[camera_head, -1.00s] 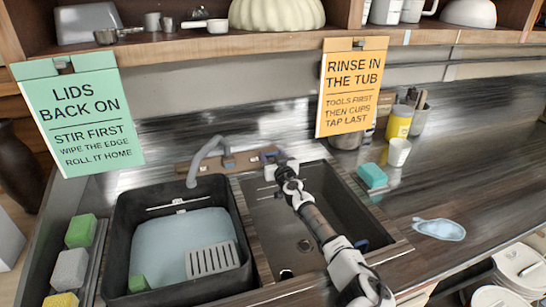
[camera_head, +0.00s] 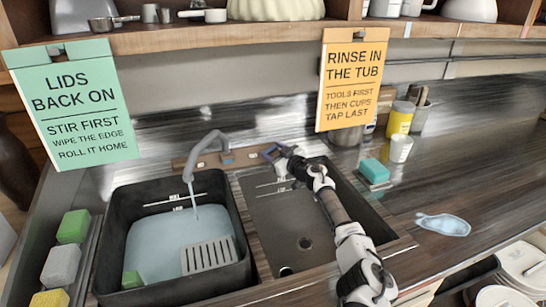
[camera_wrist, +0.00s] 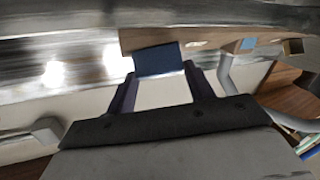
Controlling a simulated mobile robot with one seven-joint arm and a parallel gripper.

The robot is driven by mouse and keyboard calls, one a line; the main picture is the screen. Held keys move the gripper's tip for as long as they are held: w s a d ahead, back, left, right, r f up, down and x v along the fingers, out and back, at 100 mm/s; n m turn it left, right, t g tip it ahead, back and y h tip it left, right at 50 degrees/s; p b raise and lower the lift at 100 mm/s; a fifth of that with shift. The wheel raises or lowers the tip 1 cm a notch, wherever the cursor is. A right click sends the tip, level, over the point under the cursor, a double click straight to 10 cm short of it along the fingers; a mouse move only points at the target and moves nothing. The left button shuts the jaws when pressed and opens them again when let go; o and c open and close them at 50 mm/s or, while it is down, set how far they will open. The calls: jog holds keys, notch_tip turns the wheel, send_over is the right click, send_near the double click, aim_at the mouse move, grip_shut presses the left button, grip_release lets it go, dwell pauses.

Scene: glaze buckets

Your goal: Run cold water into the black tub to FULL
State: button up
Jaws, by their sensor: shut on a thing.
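The black tub (camera_head: 105,235) stands in the left basin with pale blue water (camera_head: 160,240) in it. The water surface lies below the white marks (camera_head: 175,201) on the tub's back wall. The grey tap spout (camera_head: 190,165) hangs over the tub, and a thin stream (camera_head: 195,206) falls from it into the water. My gripper (camera_head: 270,152) is at the tap's wooden back strip (camera_head: 185,162), right of the spout. In the wrist view, my fingers (camera_wrist: 160,88) are shut on a dark blue tap handle (camera_wrist: 158,60).
A grey grate (camera_head: 208,256) and green sponge (camera_head: 132,280) are in the tub. The right basin (camera_head: 285,225) is empty beneath my arm. A teal sponge (camera_head: 375,171), white cup (camera_head: 400,149) and yellow jar (camera_head: 399,118) stand right. Two signs hang from the shelf above.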

jog(key=n+g+b, duration=0.1)
jog(key=n+g+y+b, duration=0.1)
jog(key=shift+w+d+f+n+y+b, duration=0.2)
jog(key=shift+n+y+b, duration=0.1)
jog(key=shift+n+b, duration=0.1)
jog(key=shift+r+n+g+y+b, duration=0.15)
jog(key=shift+n+g+y+b, duration=0.25)
jog(key=shift+n+g+b, duration=0.5)
jog(key=shift+r, duration=0.1)
jog(key=o, duration=1)
jog(key=b+v, duration=0.2)
jog(key=v, duration=1.1)
jog(key=shift+s+d+b, duration=0.3)
jog(key=shift+b, duration=0.05)
